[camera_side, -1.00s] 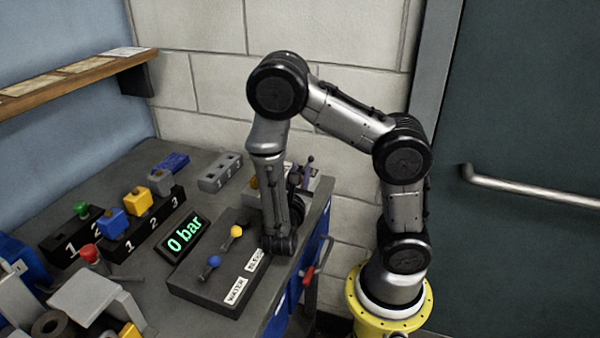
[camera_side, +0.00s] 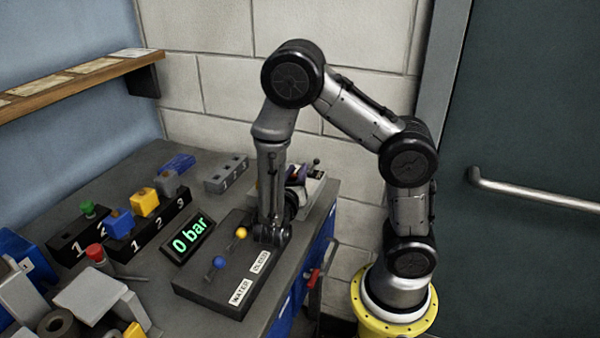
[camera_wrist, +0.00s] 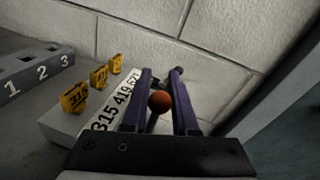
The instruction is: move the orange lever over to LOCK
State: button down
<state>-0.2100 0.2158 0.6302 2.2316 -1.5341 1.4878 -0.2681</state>
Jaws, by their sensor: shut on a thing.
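The orange lever's round knob (camera_wrist: 160,102) shows in the wrist view, between the two purple fingers of my gripper (camera_wrist: 161,76). My gripper is shut on the lever, with one finger on each side of the knob. I cannot read a LOCK mark in any view.
A black panel (camera_side: 205,290) with blue and yellow knobs stands below my forearm. A "0 bar" display (camera_side: 187,240) and numbered racks (camera_side: 150,238) stand to its left. In the wrist view, yellow tags (camera_wrist: 100,77) sit left of my fingers, and a block wall (camera_wrist: 220,50) rises behind.

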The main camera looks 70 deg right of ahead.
jog(key=shift+w+n, duration=0.2)
jog(key=shift+n, duration=0.1)
jog(key=c, duration=0.7)
grip_release()
jog(key=s+a, duration=0.1)
jog(key=a, duration=0.6)
jog(key=shift+s+a+r, duration=0.2)
jog(key=shift+r, duration=0.1)
